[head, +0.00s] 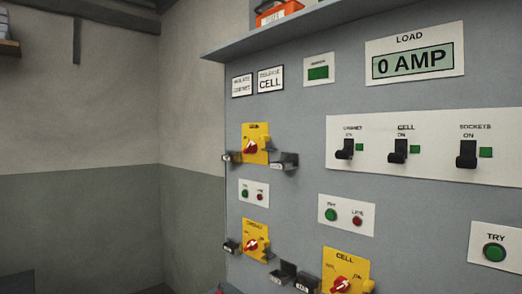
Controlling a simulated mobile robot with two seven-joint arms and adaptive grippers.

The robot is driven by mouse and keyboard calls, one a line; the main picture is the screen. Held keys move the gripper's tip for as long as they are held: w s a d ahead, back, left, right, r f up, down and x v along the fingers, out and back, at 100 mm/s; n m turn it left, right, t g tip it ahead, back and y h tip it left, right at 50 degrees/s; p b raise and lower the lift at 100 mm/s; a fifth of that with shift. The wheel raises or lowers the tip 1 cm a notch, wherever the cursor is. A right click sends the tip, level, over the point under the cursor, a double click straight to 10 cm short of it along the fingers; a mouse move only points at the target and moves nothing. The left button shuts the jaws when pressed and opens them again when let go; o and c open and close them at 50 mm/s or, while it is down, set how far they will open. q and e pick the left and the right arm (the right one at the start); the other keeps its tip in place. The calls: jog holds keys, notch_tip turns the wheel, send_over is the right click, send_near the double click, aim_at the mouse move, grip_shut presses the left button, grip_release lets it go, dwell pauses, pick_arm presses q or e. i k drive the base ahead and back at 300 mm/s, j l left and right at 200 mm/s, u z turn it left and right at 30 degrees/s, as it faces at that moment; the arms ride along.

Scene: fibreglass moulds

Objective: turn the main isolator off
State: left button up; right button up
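A grey panel (295,122) carries three yellow isolator plates with red rotary knobs. The upper plate (262,131) has a label too small to read surely; it may be the main isolator. Its red knob (251,147) looks tilted, and I cannot tell whether it is at on or off. A second yellow plate (262,230) sits below it. The third, marked CELL (345,259), is at the bottom, partly cut off. Neither of my grippers is in view, and nothing touches the knobs.
The load display (412,62) reads 0 AMP. Three black switches sit on a white plate (430,125). Small dark blocks (285,161) stick out beside the isolators. A shelf (300,27) juts out above the panel.

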aim_at(252, 147)
jog(key=i+j+z, duration=0.45)
jog(key=i+j, duration=0.15)
jog(key=j, duration=0.3)
